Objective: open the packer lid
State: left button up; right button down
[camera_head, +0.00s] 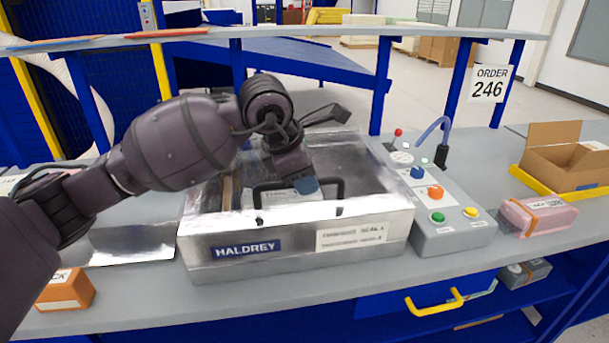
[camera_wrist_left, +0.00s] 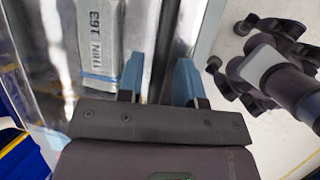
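The packer (camera_head: 365,218) is a silvery metal box labelled HALDREY on the bench in the head view. Its see-through lid appears to lie down flat, with a dark bar handle (camera_head: 298,183) near the front edge. My left gripper (camera_head: 305,186) points down at the right part of the handle; I cannot tell if it touches. In the left wrist view its two blue fingers (camera_wrist_left: 160,78) are apart with a gap between them. A pale packet marked THIN 163 (camera_wrist_left: 97,40) lies inside the packer. My right gripper is not in view.
A control panel (camera_head: 440,215) with coloured buttons, a red-tipped lever and a blue hose stands right of the packer. A pink packet (camera_head: 538,215) and cardboard box (camera_head: 570,155) lie farther right. An orange pack (camera_head: 66,290) sits front left. A shelf (camera_head: 270,32) crosses behind.

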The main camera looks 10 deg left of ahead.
pick_arm(q)
grip_shut()
jog(key=shift+r, duration=0.1)
